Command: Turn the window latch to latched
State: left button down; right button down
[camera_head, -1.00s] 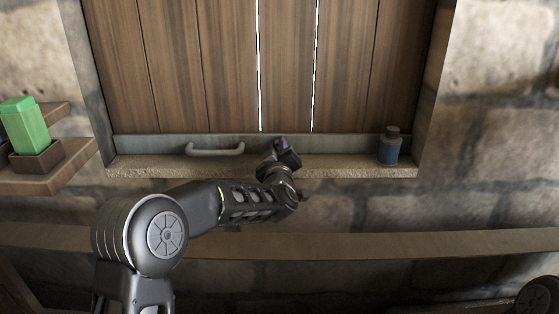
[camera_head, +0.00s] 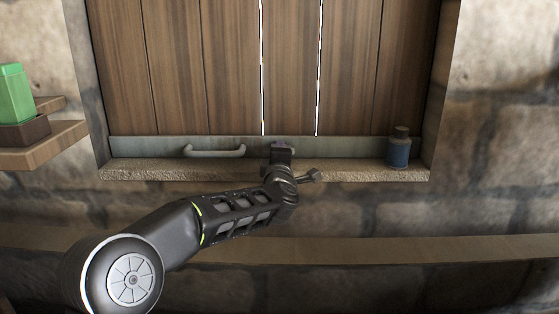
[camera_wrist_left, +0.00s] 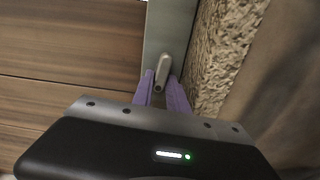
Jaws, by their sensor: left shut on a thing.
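The window latch (camera_wrist_left: 162,69) is a small grey lever on the metal rail at the foot of the wooden shutter. In the left wrist view it sits between the two purple fingertips of my left gripper (camera_wrist_left: 160,88), which is shut on it. In the head view my left gripper (camera_head: 281,146) is at the rail, in front of the latch and hiding it. My right gripper is in neither view.
A grey bar handle (camera_head: 215,151) is on the rail left of my gripper. A blue bottle (camera_head: 397,150) stands at the right end of the stone sill (camera_head: 150,172). A green block (camera_head: 14,94) sits in a brown holder on a shelf at the left. A long ledge (camera_head: 400,250) runs below the sill.

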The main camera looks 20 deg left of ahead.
pick_arm(q)
jog(key=shift+d+f+n, duration=0.2)
jog(key=shift+n, duration=0.2)
jog(key=c, duration=1.4)
grip_release()
jog(key=shift+r, duration=0.1)
jog(key=shift+a, duration=0.1)
